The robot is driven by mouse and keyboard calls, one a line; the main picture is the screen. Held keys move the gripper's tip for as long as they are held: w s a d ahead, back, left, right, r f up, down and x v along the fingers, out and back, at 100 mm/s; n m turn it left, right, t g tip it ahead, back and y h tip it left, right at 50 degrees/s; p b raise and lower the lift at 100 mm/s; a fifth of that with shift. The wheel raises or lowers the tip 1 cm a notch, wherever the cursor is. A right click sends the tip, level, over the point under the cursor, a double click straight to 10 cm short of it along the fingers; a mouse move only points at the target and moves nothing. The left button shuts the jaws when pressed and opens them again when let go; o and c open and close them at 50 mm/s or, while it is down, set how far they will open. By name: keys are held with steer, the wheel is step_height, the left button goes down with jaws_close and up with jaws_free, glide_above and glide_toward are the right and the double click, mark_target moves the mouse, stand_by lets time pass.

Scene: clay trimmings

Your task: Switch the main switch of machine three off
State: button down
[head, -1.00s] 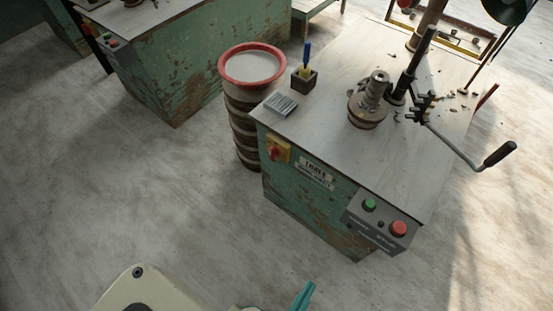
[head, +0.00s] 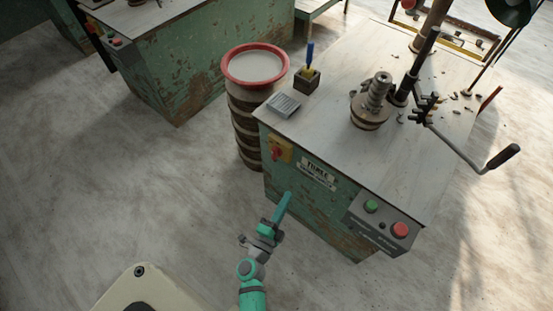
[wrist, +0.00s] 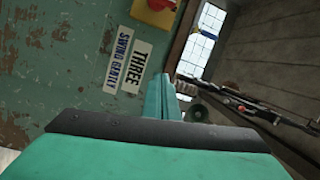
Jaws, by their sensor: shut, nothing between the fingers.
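The main switch (head: 278,151) is a red knob on a yellow plate at the upper left of the green machine front. A label (head: 319,171) beside it reads THREE. In the wrist view the switch (wrist: 157,5) is at the top edge, partly cut off, and the THREE label (wrist: 134,66) is below it. My gripper (head: 285,198) is shut and empty, below the switch and in front of the green panel, apart from the switch. Its teal fingers (wrist: 160,98) also show in the wrist view. The knob's exact setting is too small to tell.
A box with green and red buttons (head: 383,222) sits at the machine's right front. A red-rimmed drum (head: 246,120) stands left of the machine. The tabletop (head: 345,75) holds a spindle, a crank and scraps. The floor (head: 130,190) at left is clear.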

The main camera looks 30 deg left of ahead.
mark_target(275, 153)
steer(key=w+a+f+m, duration=0.2)
steer(key=w+a, duration=0.1)
steer(key=a, duration=0.4)
steer(key=shift+g, duration=0.3)
steer(key=shift+w+a, duration=0.1)
steer(key=w+a, duration=0.1)
steer(key=w, duration=0.2)
steer(key=w+a, duration=0.2)
steer(key=w, duration=0.1)
steer(key=w+a, duration=0.1)
steer(key=w, duration=0.3)
steer(key=shift+a, duration=0.8)
